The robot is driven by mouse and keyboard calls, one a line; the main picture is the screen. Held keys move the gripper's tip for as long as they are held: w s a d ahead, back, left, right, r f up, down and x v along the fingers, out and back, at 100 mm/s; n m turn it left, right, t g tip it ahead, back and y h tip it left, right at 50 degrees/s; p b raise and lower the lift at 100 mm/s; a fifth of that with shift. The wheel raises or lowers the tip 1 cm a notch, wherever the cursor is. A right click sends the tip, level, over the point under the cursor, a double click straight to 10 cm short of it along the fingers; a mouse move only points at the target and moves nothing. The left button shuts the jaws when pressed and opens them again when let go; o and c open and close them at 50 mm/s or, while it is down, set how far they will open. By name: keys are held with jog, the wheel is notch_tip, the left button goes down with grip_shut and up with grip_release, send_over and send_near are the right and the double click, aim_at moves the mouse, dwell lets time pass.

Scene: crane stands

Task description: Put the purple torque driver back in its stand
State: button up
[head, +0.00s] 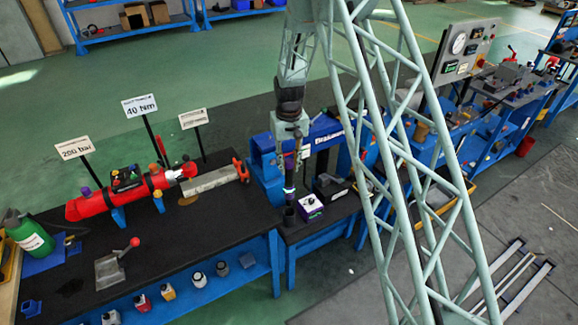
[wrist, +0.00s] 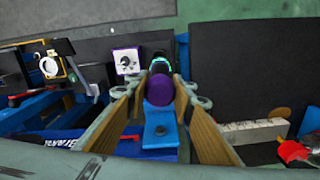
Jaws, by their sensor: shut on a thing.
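The purple torque driver (head: 289,183) is upright below my gripper (head: 290,150) at the right end of the bench, with a teal ring near its lower part. In the wrist view its purple end (wrist: 159,90) sits between the two tan-padded fingers of my gripper (wrist: 161,92), which is shut on it. The teal ring (wrist: 160,66) shows beyond it. A small dark cup, seemingly the stand (head: 289,216), is directly below the driver. I cannot tell whether the driver's lower end is inside it or just above it.
A white-and-purple box with a dial (head: 310,207) is just right of the cup. A blue press (head: 265,165) stands close behind. A red cylinder (head: 120,193) lies on the bench to the left. A pale lattice crane frame (head: 400,150) crosses the right side.

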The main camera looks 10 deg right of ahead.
aim_at(289, 181)
jog(key=shift+f+b, duration=1.2)
jog(key=shift+f, duration=0.9)
jog(key=shift+f+b, duration=2.9)
jog(key=shift+f, duration=1.85)
jog(key=o, duration=1.2)
jog(key=shift+r, duration=0.1)
jog(key=shift+r+p, duration=0.7)
jog(key=shift+r, duration=1.65)
